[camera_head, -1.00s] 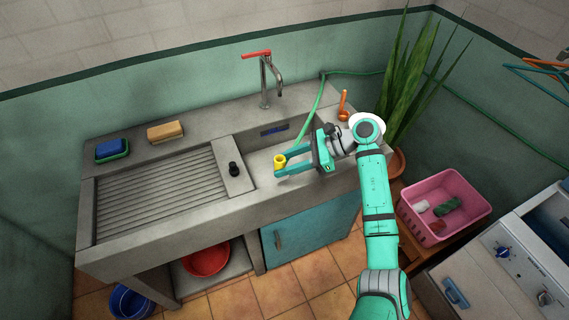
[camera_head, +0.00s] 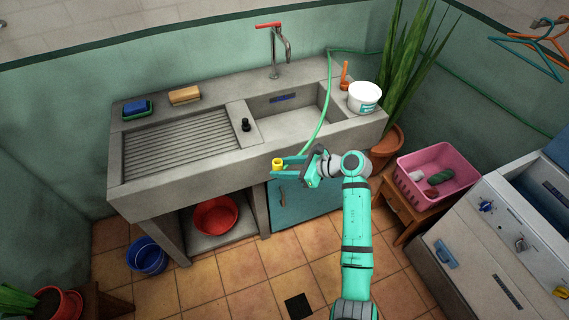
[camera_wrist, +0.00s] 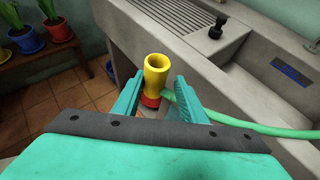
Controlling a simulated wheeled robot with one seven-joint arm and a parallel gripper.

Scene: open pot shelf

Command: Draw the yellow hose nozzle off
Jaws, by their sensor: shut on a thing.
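The yellow hose nozzle (camera_head: 277,164) is between the fingertips of my gripper (camera_head: 279,167), in front of the sink's front edge. In the wrist view the nozzle (camera_wrist: 156,70) stands nearly upright with its open mouth up and a red part at its lower end. My gripper (camera_wrist: 157,88) is shut on it. The green hose (camera_head: 324,120) runs from the back wall, through the basin and over the front edge towards the nozzle. In the wrist view the hose (camera_wrist: 250,126) reaches the nozzle's lower part; the joint is hidden, so I cannot tell whether they are attached.
The concrete sink (camera_head: 165,196) has a tap (camera_head: 274,55) and a black plug (camera_head: 246,125). A white tub (camera_head: 364,98) stands at its right end. A pink basket (camera_head: 440,190) and a washing machine (camera_head: 490,260) are at right. The tiled floor in front is largely clear.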

